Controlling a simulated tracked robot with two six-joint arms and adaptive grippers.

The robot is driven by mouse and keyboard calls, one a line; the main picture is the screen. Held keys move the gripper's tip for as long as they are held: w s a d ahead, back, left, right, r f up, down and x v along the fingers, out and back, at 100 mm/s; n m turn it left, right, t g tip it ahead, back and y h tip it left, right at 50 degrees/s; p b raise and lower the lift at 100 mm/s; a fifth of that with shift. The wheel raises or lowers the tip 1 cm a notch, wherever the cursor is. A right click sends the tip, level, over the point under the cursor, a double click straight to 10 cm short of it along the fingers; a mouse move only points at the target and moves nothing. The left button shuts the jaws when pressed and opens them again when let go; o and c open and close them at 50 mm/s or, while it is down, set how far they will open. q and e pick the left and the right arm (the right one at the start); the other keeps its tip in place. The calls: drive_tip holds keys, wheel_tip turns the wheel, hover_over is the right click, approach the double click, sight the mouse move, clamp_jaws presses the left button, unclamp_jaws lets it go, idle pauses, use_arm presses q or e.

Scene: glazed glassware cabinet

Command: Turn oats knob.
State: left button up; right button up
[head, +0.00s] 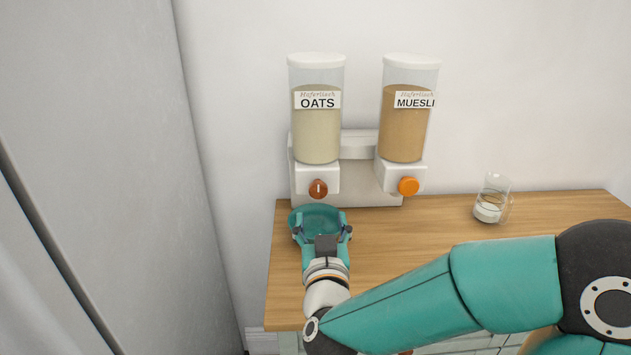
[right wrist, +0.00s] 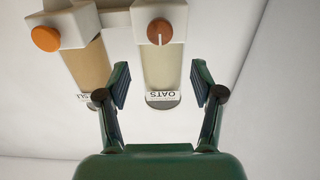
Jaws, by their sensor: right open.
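The oats knob (head: 318,188) is a round brown-orange knob with a pale upright line, on the white outlet below the oats dispenser (head: 317,125). The right wrist view shows the knob (right wrist: 160,31) upside down, unobstructed, beyond the fingertips. My right gripper (head: 322,228) is in front of and below the knob in the head view, apart from it. In the right wrist view its two fingers (right wrist: 160,66) are spread with nothing between them. A rounded teal rim shows at the gripper; I cannot tell whether it is a separate bowl. My left gripper is not in view.
The muesli dispenser (head: 405,120) with its orange knob (head: 408,186) stands just right of the oats. A clear glass (head: 491,200) with pale contents stands right on the wooden counter (head: 430,225). A grey panel (head: 90,130) fills the left. My right arm crosses the counter front.

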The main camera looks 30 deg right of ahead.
sight(318, 191)
drive_tip(key=p+x, duration=0.2)
drive_tip(key=x, duration=1)
drive_tip(key=shift+f, duration=0.1)
